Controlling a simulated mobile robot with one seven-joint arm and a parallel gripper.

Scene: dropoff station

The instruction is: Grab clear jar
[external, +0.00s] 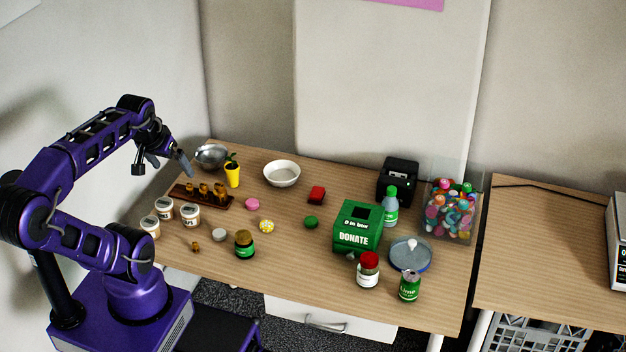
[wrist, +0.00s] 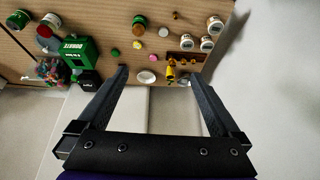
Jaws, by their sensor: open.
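Several jars stand on the wooden table (external: 290,260). A jar with a red lid and white label (external: 368,272) is at the front right; it shows at the upper left in the wrist view (wrist: 45,34). A dark jar with a green label (external: 244,246) is at the front middle. Three pale labelled tubs (external: 190,215) stand at the left. A see-through container of colourful pieces (external: 448,212) is at the back right. I cannot tell which is the clear jar. My gripper (external: 168,160) is open and empty above the table's back left, apart from all of these; its fingers also show in the wrist view (wrist: 159,74).
A white bowl (external: 281,174), yellow pot (external: 232,175) and wooden tray (external: 182,197) are nearer my gripper. A wall backs the table.

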